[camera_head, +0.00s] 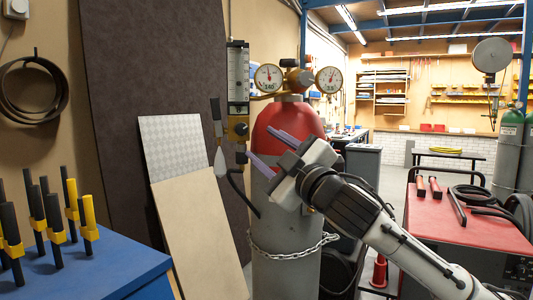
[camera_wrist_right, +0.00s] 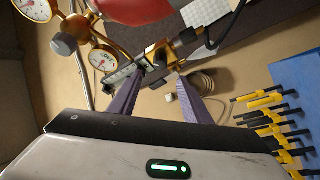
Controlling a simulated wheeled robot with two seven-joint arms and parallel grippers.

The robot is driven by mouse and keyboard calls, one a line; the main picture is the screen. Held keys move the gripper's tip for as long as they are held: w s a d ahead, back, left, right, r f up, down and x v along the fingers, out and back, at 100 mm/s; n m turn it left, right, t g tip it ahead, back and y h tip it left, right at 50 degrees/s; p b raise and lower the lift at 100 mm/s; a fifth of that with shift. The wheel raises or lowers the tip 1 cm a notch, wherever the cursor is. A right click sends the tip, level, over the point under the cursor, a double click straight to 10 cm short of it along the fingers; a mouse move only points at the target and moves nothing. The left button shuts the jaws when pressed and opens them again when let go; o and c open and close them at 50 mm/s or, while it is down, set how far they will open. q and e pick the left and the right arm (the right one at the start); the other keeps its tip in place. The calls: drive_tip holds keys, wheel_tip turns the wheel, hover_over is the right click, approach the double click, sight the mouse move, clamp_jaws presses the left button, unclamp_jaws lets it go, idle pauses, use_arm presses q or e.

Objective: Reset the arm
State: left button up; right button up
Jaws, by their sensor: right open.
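My right arm (camera_head: 420,255) comes in from the lower right in the head view. Its gripper (camera_head: 257,143) is in front of the red-topped gas cylinder (camera_head: 283,225), with two purple fingers pointing left and slightly up. The fingers are apart with nothing held between them. In the right wrist view the gripper (camera_wrist_right: 160,74) also shows its fingers spread, with the regulator's flowmeter (camera_wrist_right: 122,76) beyond the left fingertip. In the head view the flowmeter (camera_head: 238,88) stands above and left of the fingertips. My left gripper is not in view.
Two gauges (camera_head: 268,77) sit on the brass regulator atop the cylinder. A chain (camera_head: 290,249) wraps the cylinder. A blue table (camera_head: 90,270) with several yellow-black clamps stands at left. A red-topped cart (camera_head: 455,235) stands at right. Boards lean against the wall.

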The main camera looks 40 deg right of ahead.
idle(0.5)
drive_tip(key=a+f+m+g+y, duration=0.1)
drive_tip(key=a+f+g+y, duration=0.3)
drive_tip(key=f, duration=1.5)
drive_tip(key=a+f+m+g, duration=0.15)
drive_tip(key=a+f, duration=0.35)
drive_tip(key=f, duration=1.5)
drive_tip(key=s+a+f+m+g, duration=0.1)
drive_tip(key=s+a+f, duration=0.3)
drive_tip(key=s+f, duration=0.4)
drive_tip(key=s+a+f+m+g, duration=0.1)
drive_tip(key=s+a+f+g, duration=0.2)
drive_tip(key=s+f, duration=0.6)
drive_tip(key=s+a+f+m+g+y, duration=0.1)
drive_tip(key=s+a+f+m+g, duration=0.1)
drive_tip(key=s+a+f, duration=0.4)
drive_tip(key=s+f, duration=0.3)
drive_tip(key=f, duration=0.1)
drive_tip(key=shift+s+a+f, duration=0.2)
drive_tip(key=shift+s+a, duration=0.05)
drive_tip(key=shift+a, duration=0.15)
drive_tip(key=shift+g, duration=0.25)
drive_tip(key=shift+c, duration=0.2)
